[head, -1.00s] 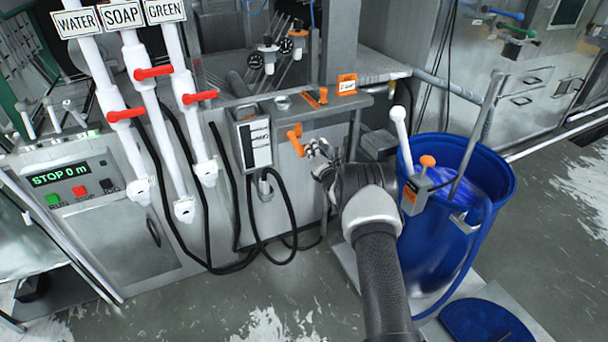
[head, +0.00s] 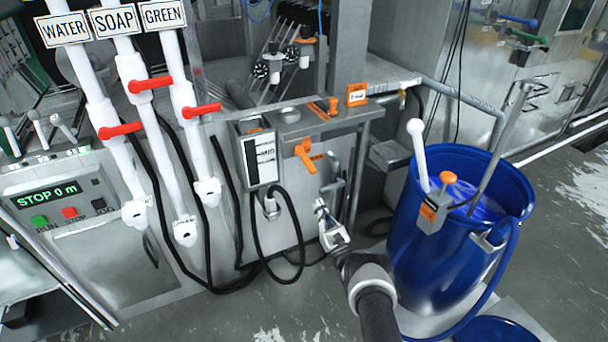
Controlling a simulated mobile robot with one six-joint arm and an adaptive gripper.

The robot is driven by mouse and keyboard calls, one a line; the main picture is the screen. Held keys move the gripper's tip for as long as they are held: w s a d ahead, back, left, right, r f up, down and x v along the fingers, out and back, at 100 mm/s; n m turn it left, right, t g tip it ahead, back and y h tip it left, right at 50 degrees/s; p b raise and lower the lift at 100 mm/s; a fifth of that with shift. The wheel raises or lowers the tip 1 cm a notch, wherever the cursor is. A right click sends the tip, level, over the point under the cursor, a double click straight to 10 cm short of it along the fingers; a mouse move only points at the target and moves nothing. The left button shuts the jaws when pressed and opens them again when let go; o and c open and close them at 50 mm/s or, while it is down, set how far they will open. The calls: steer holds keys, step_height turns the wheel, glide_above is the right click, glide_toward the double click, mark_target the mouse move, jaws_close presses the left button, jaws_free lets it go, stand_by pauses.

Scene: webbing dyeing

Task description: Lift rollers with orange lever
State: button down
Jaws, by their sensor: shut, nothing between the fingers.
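An orange lever (head: 305,154) sticks out from the front of the grey steel cabinet, its handle slanting downward. A second, smaller orange handle (head: 333,106) is on the cabinet's top, beside an orange label (head: 357,95) whose text is too small to read. My gripper (head: 321,205) is below the front lever and slightly right of it, clearly apart from it. It points up toward the cabinet front, with its fingers shut and empty. The rollers cannot be made out clearly; the frames do not show which lever moves them.
A blue barrel (head: 440,250) with a white-handled tool and an orange-knobbed box stands right of my arm. Black hoses hang left of the lever, near white pipes with red handles (head: 147,84). A control panel (head: 66,200) reads "STOP 0 m".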

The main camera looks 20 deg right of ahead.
mark_target(305, 160)
steer(key=w+r+b, duration=0.4)
steer(key=w+r, duration=0.3)
steer(key=r, duration=0.1)
steer(key=shift+w+a, duration=0.2)
steer(key=shift+w, duration=0.1)
steer(key=shift+d+r, duration=0.1)
stand_by(0.5)
